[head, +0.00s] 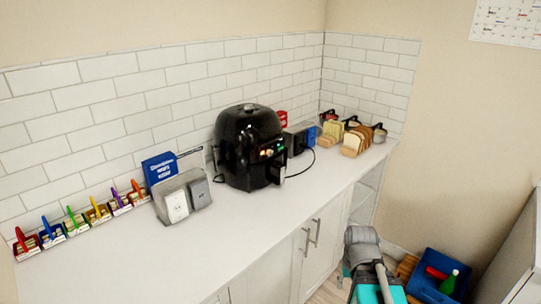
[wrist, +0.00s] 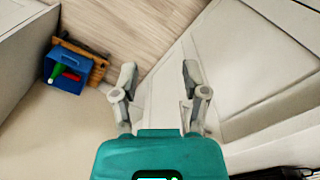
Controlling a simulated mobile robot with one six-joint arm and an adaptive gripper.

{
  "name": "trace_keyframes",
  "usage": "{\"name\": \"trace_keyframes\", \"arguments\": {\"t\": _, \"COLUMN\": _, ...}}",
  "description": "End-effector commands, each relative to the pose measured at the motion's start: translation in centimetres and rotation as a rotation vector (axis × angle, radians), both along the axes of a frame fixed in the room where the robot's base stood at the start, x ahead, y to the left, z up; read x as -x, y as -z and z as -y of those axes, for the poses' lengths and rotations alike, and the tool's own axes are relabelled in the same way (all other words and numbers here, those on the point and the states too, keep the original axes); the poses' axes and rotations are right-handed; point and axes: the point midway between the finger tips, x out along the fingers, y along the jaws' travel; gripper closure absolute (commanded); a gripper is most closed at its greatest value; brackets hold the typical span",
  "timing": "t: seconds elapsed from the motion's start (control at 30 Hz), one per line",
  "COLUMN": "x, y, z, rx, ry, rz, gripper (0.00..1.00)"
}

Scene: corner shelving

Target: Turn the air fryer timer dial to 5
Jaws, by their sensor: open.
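The black air fryer (head: 248,145) stands upright on the white counter against the tiled wall in the head view. Its front faces right and towards me, with small lit orange and green marks on the control panel (head: 271,150). The panel is too small to read the timer dial or its setting. My gripper is at the lower right of the head view, well below and apart from the fryer. In the wrist view my gripper (wrist: 158,80) is open and empty, its two fingers spread above the floor and the cabinet side. The fryer's dial does not show in the wrist view.
Bread (head: 356,140) stands further right. Cabinet door handles (head: 306,241) stick out below the counter. A blue crate (wrist: 66,70) sits on the floor. The front counter is clear.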

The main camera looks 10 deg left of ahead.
Motion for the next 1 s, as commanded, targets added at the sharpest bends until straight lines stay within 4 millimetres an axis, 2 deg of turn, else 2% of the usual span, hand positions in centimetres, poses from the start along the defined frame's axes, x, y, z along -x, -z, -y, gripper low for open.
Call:
{"name": "trace_keyframes", "arguments": {"t": 0.03, "x": 0.0, "y": 0.0, "z": 0.0, "rx": -0.001, "ry": 0.0, "rz": 0.0, "gripper": 0.3}}
{"name": "trace_keyframes", "arguments": {"t": 0.07, "x": -0.1, "y": 0.0, "z": -0.1, "rx": -0.003, "ry": 0.001, "rz": 0.001, "gripper": 0.25}}
{"name": "trace_keyframes", "arguments": {"t": 0.17, "x": -0.5, "y": 0.0, "z": -0.4, "rx": -0.019, "ry": 0.009, "rz": 0.01, "gripper": 0.25}}
{"name": "trace_keyframes", "arguments": {"t": 0.37, "x": -3.0, "y": -0.2, "z": -2.0, "rx": -0.125, "ry": 0.071, "rz": 0.059, "gripper": 0.25}}
{"name": "trace_keyframes", "arguments": {"t": 0.53, "x": -7.0, "y": -1.1, "z": -5.5, "rx": -0.31, "ry": 0.177, "rz": 0.128, "gripper": 0.25}}
{"name": "trace_keyframes", "arguments": {"t": 0.67, "x": -10.7, "y": -2.5, "z": -8.7, "rx": -0.497, "ry": 0.295, "rz": 0.175, "gripper": 0.25}}
{"name": "trace_keyframes", "arguments": {"t": 0.8, "x": -14.8, "y": -4.9, "z": -11.8, "rx": -0.713, "ry": 0.441, "rz": 0.202, "gripper": 0.25}}
{"name": "trace_keyframes", "arguments": {"t": 1.0, "x": -20.4, "y": -9.0, "z": -15.0, "rx": -1.025, "ry": 0.667, "rz": 0.19, "gripper": 0.25}}
